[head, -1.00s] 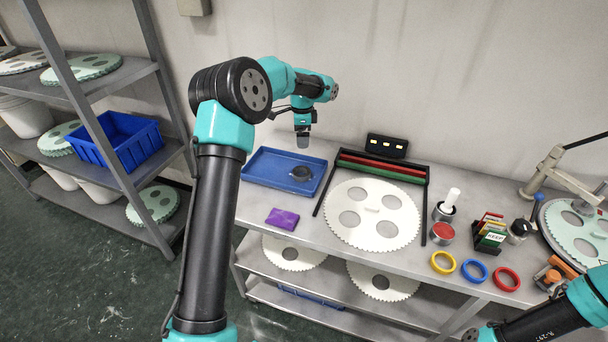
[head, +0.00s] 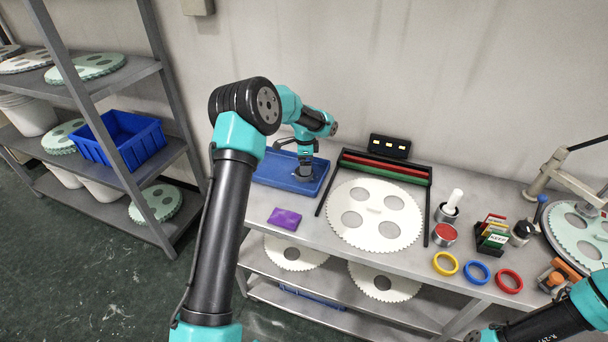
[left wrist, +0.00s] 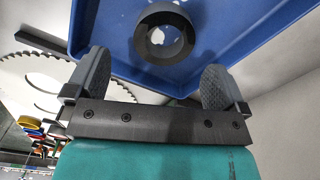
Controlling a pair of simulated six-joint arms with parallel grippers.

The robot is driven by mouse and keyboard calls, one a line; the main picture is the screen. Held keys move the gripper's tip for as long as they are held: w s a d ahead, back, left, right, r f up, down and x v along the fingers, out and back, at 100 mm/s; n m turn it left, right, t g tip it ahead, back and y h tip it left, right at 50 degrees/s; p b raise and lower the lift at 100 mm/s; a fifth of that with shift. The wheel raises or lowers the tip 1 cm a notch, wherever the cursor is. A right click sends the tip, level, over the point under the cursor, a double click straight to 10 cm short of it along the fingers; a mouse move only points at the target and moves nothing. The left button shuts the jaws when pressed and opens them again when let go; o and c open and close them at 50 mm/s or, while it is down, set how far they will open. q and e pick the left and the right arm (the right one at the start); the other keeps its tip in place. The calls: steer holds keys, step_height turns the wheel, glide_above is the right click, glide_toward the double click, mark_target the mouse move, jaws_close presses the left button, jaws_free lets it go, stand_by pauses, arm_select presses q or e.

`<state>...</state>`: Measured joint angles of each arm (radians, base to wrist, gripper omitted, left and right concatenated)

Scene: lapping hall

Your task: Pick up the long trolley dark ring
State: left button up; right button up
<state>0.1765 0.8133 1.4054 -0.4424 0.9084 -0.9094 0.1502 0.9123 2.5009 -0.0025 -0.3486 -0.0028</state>
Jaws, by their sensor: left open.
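The dark ring (left wrist: 184,18) lies flat in the blue tray (head: 265,177) at the back left of the long trolley (head: 332,257). My left gripper (head: 304,177) is over the tray, right at the ring, and mostly hides it in the head view. In the left wrist view the left gripper (left wrist: 156,66) is open, with its two fingers apart and nothing between them. The ring shows beyond the fingertips, roughly between them and apart from both. My right gripper is out of view; only part of that arm shows at lower right.
Yellow, blue (head: 477,272) and red rings lie at the front right. The tray's raised rim surrounds the dark ring.

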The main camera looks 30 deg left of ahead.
arm_select(q)
steer(key=shift+w+a+f, duration=0.1)
steer(key=shift+a+f, duration=0.05)
steer(key=shift+f, duration=1.15)
steer(key=shift+a+f, duration=0.1)
steer(key=shift+f, duration=1.2)
steer(key=c, duration=1)
steer(key=shift+c, duration=0.2)
steer(key=shift+r, duration=0.2)
